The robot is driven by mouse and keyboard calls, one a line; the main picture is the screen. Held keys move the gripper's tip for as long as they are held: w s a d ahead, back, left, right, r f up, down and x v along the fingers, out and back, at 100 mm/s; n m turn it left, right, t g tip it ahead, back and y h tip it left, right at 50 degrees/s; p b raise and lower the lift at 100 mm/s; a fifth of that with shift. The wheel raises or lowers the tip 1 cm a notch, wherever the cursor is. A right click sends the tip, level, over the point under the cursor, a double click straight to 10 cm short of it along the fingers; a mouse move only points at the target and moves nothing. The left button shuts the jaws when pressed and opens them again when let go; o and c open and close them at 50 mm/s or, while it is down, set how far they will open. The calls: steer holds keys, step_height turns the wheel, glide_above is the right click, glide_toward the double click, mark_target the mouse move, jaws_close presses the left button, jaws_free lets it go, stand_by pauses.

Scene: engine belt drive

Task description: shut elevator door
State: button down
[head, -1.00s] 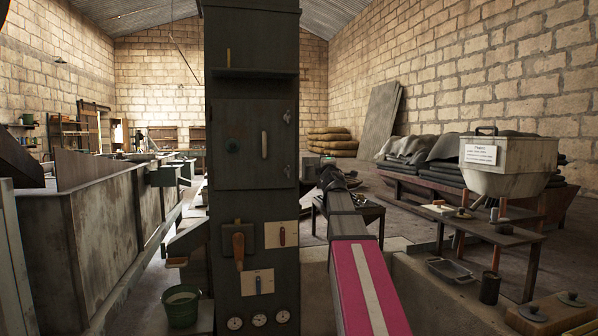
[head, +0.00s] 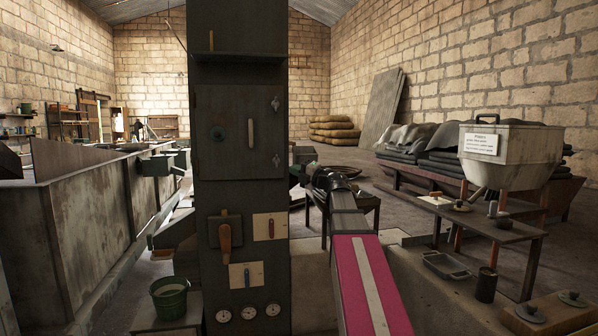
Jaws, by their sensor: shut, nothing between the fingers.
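The elevator (head: 240,195) is a tall dark column left of the middle in the head view. The door looks about flush with the column front; I cannot tell whether a narrow gap is left. My gripper (head: 298,173) is shut and empty. It shows small and dark just right of the column, near the height of the door's lower edge, apart from the handle.
Below the door are levers (head: 225,238) and several gauges (head: 272,309). A green bucket (head: 169,302) stands at lower left beside a long metal bin (head: 85,215). A bench (head: 470,228) and a hopper (head: 512,155) stand on the right.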

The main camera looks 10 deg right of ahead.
steer(key=shift+w+a+r, duration=0.45)
steer(key=shift+w+a, duration=0.2)
steer(key=shift+w, duration=0.7)
steer(key=shift+w+a+r, duration=0.45)
steer(key=shift+w+a, duration=0.2)
steer(key=shift+w, duration=0.75)
steer(key=shift+w+a+r, duration=0.45)
steer(key=shift+w+a, duration=0.2)
steer(key=shift+w, duration=0.7)
steer(key=shift+w+d, duration=0.15)
steer(key=shift+w, duration=0.6)
steer(key=shift+w+d, duration=0.15)
steer(key=shift+w, duration=0.55)
